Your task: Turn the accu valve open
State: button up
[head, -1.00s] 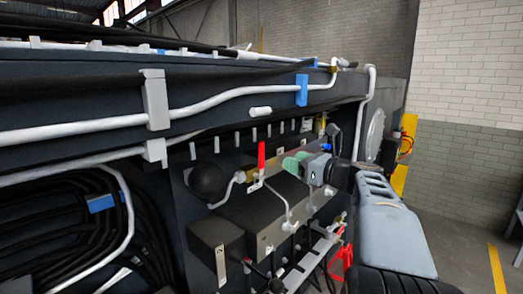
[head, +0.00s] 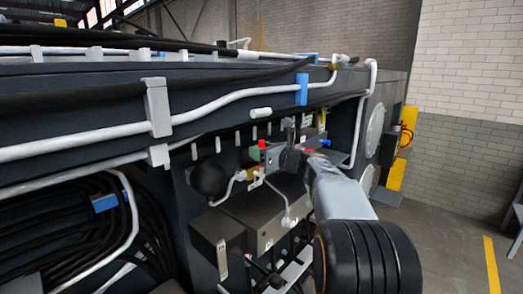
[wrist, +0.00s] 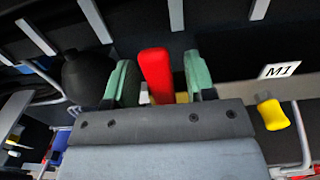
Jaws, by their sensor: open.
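The accu valve's red lever handle (wrist: 156,75) stands between the two green fingertips of my gripper (wrist: 158,82) in the wrist view. A dark gap shows on each side of the handle, so the fingers are around it but appear not to touch it. In the head view, only the red top of the handle (head: 262,144) shows beside my gripper (head: 257,154). The brass valve body (head: 254,171) is below, partly hidden. My gripper is open.
A black round accumulator (head: 208,179) sits just left of the valve. In the wrist view, a yellow-capped part (wrist: 272,112) and an M1 label (wrist: 279,70) are close on the right. A dark block (head: 262,213) with pipes lies below.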

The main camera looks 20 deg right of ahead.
jog(key=shift+c, duration=0.3)
grip_shut()
dwell(0.3)
